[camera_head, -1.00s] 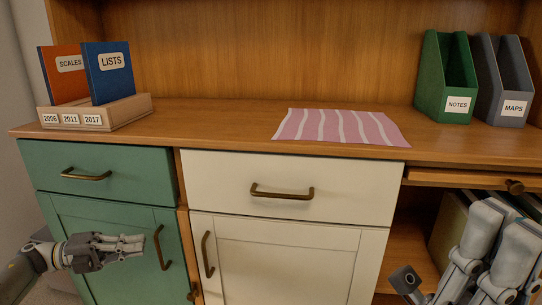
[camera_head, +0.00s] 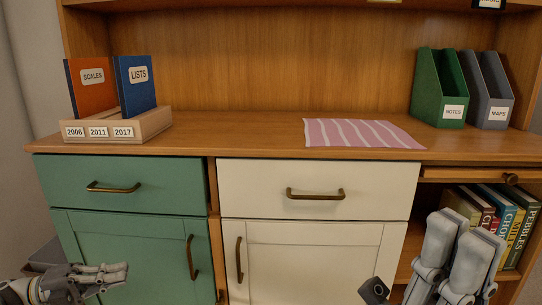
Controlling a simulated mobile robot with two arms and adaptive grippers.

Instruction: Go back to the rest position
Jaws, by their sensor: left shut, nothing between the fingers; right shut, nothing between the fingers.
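My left gripper (camera_head: 100,277) is at the lower left, shut and empty, in front of the green lower cabinet door (camera_head: 130,250).
The wooden desk top (camera_head: 230,139) holds a wooden box (camera_head: 150,124) with an orange and a blue book, a pink striped cloth (camera_head: 360,133), a green NOTES file holder (camera_head: 426,100) and a grey MAPS one (camera_head: 497,112). Several books (camera_head: 515,215) stand on the shelf below.

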